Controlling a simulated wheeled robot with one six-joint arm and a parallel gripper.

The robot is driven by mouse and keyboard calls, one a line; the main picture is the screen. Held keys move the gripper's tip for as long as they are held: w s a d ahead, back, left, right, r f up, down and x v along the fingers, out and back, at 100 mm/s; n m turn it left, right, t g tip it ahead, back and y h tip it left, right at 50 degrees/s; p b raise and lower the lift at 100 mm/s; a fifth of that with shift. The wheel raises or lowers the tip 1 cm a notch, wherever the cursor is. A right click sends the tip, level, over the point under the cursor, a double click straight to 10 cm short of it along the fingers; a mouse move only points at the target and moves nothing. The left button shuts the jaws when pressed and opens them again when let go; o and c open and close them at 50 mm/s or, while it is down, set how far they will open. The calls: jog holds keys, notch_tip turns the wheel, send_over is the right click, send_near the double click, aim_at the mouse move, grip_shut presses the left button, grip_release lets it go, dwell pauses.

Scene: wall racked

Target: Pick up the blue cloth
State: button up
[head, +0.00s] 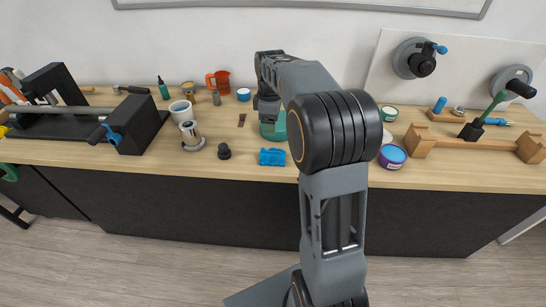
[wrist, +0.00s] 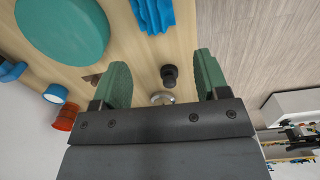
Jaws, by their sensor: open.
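The blue cloth (head: 272,157) lies crumpled near the front edge of the wooden bench in the head view. It also shows in the wrist view (wrist: 152,15), cut off by the top edge. My gripper (wrist: 163,60) is open, its two green fingers apart with no object held. In the wrist view the cloth lies beyond the fingertips, untouched. In the head view my gripper hangs over the bench behind the cloth, and its fingers are hard to make out.
A teal round object (wrist: 65,28) lies close behind the cloth. A black knob (head: 224,152) stands left of the cloth, near a metal piece (head: 192,135). An orange mug (head: 219,82) stands farther back. A purple tub (head: 392,157) is to the right.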

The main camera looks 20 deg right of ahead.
send_over(273, 151)
jog(key=shift+n, duration=0.4)
jog(key=f, duration=0.7)
jog(key=shift+s+a+f, duration=0.1)
jog(key=shift+a+f, duration=0.1)
jog(key=shift+f, duration=0.2)
jog(key=shift+d+f+p, duration=0.1)
jog(key=shift+f+p, duration=0.5)
jog(key=shift+f, duration=2.8)
jog(key=c, duration=1)
